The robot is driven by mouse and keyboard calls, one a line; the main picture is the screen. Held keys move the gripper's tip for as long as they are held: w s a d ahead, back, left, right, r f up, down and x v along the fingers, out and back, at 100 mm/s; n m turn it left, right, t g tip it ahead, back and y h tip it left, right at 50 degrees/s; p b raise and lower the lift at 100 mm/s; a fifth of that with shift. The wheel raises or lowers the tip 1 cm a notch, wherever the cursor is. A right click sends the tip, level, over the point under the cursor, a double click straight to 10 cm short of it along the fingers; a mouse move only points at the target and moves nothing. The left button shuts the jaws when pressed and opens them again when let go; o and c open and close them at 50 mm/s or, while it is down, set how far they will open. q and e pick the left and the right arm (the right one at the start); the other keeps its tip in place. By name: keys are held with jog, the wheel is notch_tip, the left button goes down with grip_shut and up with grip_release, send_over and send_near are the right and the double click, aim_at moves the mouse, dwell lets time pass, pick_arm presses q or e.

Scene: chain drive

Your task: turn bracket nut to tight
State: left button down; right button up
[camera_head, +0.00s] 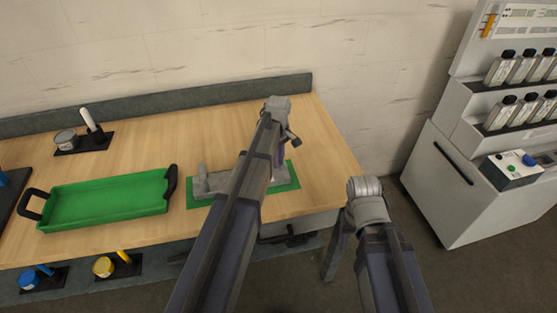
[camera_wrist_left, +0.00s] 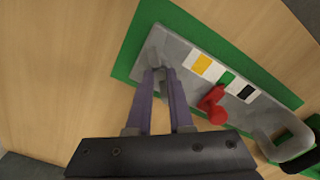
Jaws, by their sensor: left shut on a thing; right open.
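A grey bracket (camera_head: 211,184) lies on a green mat (camera_head: 285,187) near the table's front edge, partly hidden by my left arm. In the left wrist view the bracket (camera_wrist_left: 185,50) shows a strip with yellow, green and black patches. A red lever-like part (camera_wrist_left: 214,102) with a round end sits beside the strip, near the green patch. My left gripper (camera_wrist_left: 160,74) is shut on a grey part (camera_wrist_left: 156,52) at one end of the bracket; I cannot tell whether this is the nut. My right gripper (camera_head: 335,248) is open and empty, hanging beyond the table's right end.
A green tray (camera_head: 105,200) with black handles stands just left of the mat. A dark stand with a grey cup and white peg (camera_head: 92,125) is at the back left. A white cabinet (camera_head: 470,190) with bottles stands at the right. The table behind the bracket is clear.

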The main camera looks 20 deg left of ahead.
pick_arm(q)
jog(key=m, duration=1.3)
jog(key=shift+m, duration=0.4)
jog(key=m, duration=1.2)
jog(key=shift+a+m, duration=0.1)
jog(key=shift+m, duration=0.2)
jog(key=c, duration=0.8)
grip_release()
jog(key=shift+r, duration=0.15)
